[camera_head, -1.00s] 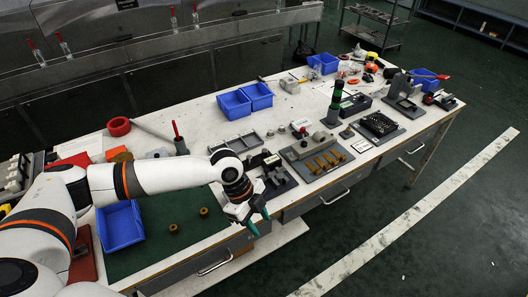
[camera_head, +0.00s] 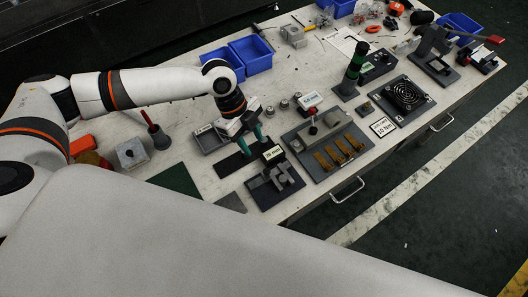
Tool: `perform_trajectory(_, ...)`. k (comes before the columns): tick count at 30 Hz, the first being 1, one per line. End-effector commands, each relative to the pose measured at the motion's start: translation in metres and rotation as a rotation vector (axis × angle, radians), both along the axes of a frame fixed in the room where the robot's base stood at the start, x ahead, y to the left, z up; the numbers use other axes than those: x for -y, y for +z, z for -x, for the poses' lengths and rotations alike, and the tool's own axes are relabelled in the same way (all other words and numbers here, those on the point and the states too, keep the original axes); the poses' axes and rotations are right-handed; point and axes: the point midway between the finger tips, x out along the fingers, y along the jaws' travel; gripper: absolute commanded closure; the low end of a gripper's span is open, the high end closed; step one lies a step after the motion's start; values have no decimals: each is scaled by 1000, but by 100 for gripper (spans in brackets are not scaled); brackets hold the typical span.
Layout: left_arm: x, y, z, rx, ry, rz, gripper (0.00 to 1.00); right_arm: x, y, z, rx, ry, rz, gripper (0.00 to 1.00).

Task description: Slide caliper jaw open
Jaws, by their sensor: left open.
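A dark base plate with grey blocks (camera_head: 274,182), which looks like the caliper fixture, lies near the table's front edge, with a small label block (camera_head: 272,154) at its back. I cannot clearly tell its movable jaw from the fixed part. My left gripper (camera_head: 253,143) points down just behind and left of this fixture. Its two teal fingers are apart, with nothing seen between them. I cannot tell whether they touch anything. A dark flat strip (camera_head: 234,163) lies below the fingers. My right gripper is not in view.
A plate with several brass pieces (camera_head: 338,150) is to the right. A fan plate (camera_head: 405,94) and a green-topped post (camera_head: 355,70) stand beyond it. Blue bins (camera_head: 251,56) are behind. A red-handled tool (camera_head: 157,133) stands left. My own white body part covers the foreground.

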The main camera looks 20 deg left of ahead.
Motion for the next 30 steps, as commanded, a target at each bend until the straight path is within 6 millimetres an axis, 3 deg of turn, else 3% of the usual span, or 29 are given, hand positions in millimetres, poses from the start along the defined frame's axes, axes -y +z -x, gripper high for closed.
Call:
perform_trajectory(3, 7, -15, 3, -4, -2, 0, 59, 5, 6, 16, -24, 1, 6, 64)
perform_trajectory(6, 15, -33, 5, -5, -1, 0, 59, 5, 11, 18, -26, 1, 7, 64)
perform_trajectory(16, 36, -89, 11, -3, 1, -1, 59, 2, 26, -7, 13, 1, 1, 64)
perform_trajectory(21, 40, -101, 12, -2, 1, 0, 59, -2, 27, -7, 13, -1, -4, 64)
perform_trajectory(30, 41, -104, 12, 0, 1, 0, 59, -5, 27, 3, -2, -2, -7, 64)
